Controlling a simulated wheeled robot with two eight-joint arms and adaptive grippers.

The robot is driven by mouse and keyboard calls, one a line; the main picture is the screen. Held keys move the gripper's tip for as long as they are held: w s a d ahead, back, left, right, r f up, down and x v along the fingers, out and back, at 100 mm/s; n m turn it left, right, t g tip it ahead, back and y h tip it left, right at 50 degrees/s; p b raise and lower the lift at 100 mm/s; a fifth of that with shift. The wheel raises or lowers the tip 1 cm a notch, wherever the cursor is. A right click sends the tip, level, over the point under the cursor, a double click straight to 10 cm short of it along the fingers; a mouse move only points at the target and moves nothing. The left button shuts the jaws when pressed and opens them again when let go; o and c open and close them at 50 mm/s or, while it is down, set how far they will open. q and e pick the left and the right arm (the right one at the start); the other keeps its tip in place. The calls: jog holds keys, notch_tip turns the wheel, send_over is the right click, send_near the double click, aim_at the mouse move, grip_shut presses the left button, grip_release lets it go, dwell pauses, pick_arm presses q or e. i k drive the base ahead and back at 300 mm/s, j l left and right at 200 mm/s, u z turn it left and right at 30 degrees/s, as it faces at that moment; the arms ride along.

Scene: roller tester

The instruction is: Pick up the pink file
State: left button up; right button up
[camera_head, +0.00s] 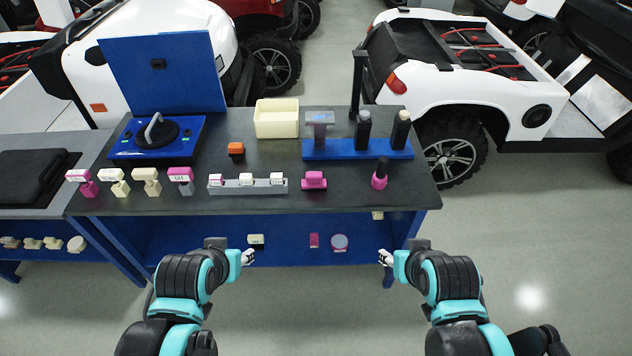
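I cannot tell for sure which thing is the pink file. Several pink things show on the dark bench top (250,200): a pink block (314,180) near the front edge, a dark-topped piece with a pink lower part (380,175) to its right, and two pink-and-pale pieces, one at the far left (82,182) and one left of middle (182,180). A small pink piece (314,240) is on the lower shelf. My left gripper (248,257) and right gripper (385,258) are in front of the bench, apart from these things. Their fingers are too small to judge.
A blue stand (358,149) with upright pieces, a cream bin (276,119), a grey rack (248,187) and a blue device (157,140) occupy the bench. A blue panel (165,75) rises behind. Vehicles stand beyond; the floor at right (540,250) is clear.

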aim_at(313, 180)
jog(key=i, duration=1.05)
jog(key=u, duration=0.05)
